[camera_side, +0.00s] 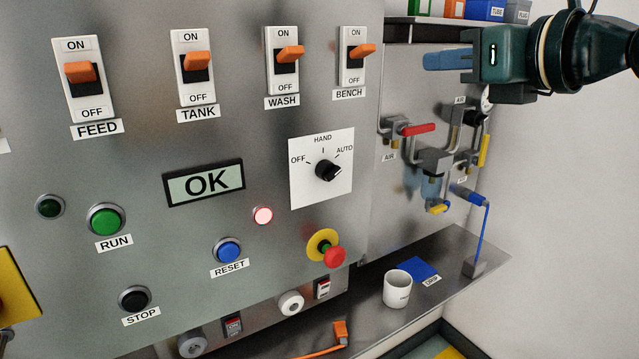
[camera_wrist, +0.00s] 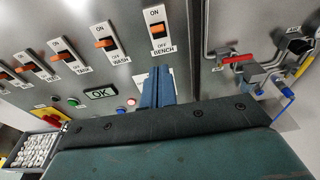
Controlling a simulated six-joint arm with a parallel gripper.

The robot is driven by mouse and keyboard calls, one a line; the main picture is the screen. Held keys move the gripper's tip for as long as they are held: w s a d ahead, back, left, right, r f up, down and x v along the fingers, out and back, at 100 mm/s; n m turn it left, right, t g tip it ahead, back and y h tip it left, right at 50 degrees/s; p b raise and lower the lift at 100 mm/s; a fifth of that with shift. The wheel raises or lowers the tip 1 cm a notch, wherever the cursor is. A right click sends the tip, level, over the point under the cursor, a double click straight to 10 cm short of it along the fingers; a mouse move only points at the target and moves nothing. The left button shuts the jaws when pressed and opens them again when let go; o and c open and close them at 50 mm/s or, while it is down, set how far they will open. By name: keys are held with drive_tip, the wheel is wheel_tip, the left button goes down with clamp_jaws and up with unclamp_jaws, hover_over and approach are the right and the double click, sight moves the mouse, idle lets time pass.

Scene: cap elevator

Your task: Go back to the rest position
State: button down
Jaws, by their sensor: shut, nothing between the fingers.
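My gripper (camera_side: 428,60) is at the upper right of the side view, in front of the panel's right part and below the shelf. Its blue fingers are shut together with nothing between them, pointing left. In the wrist view the closed fingers (camera_wrist: 156,76) stand in front of the panel just below the BENCH switch (camera_wrist: 157,30). They hide part of the panel there. In the side view the fingers appear clear of the BENCH switch (camera_side: 355,57), with a gap to its right. No object is held.
The panel carries orange-lever switches FEED (camera_side: 83,80), TANK (camera_side: 195,67) and WASH (camera_side: 283,60), and an OK display (camera_side: 204,183). Pipes with a red-handled valve (camera_side: 416,129) lie below my gripper. A white mug (camera_side: 397,289) stands on the ledge. The right wall area looks clear.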

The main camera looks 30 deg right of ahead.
drive_tip(key=shift+d, duration=0.1)
idle(0.4)
drive_tip(key=s+d+f+m+g, duration=0.25)
drive_tip(key=d+f+m, duration=0.3)
drive_tip(key=m, duration=0.35)
drive_tip(key=s+d+f+m+g, duration=0.2)
drive_tip(key=d+f+m+g, duration=0.15)
drive_tip(key=f+m, duration=0.4)
drive_tip(key=s+d+f+m+g, duration=0.4)
drive_tip(key=s+f+m, duration=0.5)
drive_tip(key=m, duration=1)
drive_tip(key=s, duration=0.3)
